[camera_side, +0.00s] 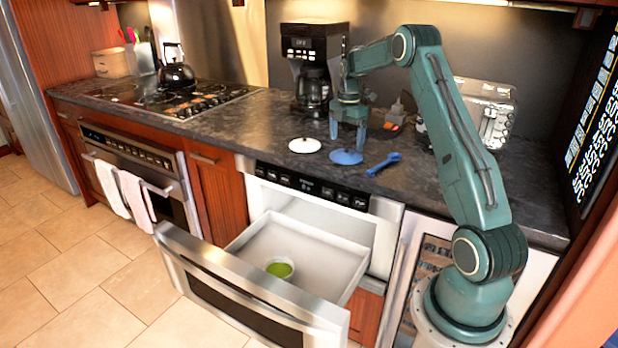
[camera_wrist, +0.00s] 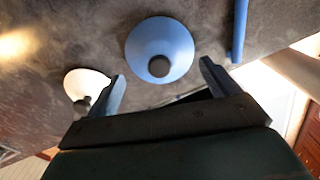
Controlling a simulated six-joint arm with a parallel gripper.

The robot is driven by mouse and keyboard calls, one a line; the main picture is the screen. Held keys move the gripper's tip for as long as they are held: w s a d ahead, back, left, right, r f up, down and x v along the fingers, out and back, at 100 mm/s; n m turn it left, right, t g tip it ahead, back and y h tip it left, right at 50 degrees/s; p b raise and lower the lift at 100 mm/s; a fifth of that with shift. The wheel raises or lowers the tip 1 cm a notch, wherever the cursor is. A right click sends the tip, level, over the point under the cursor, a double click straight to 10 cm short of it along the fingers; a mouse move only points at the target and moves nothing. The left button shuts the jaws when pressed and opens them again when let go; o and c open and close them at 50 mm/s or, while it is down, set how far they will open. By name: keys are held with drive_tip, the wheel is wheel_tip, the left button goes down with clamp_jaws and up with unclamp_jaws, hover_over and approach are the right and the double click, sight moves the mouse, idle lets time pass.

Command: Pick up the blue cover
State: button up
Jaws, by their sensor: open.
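The blue cover (camera_side: 346,157) is a round lid lying on the dark countertop, below my gripper in the side view. In the wrist view the blue cover (camera_wrist: 148,42) shows a dark round knob at its middle, ahead of and between the two fingers. My gripper (camera_side: 348,140) points down over the counter, close to the cover. Its fingers are spread wide and nothing is between them; they also show in the wrist view (camera_wrist: 162,80). I cannot tell the exact height of the fingertips above the cover.
A white cover (camera_side: 305,145) lies left of the blue one, and a blue spoon-like utensil (camera_side: 384,163) lies right. A coffee maker (camera_side: 312,68) and toaster (camera_side: 487,112) stand behind. Below, the microwave drawer (camera_side: 262,292) is open with a bowl of green contents (camera_side: 280,268) inside.

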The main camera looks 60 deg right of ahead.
sight(346, 144)
drive_tip(key=shift+f, duration=1.65)
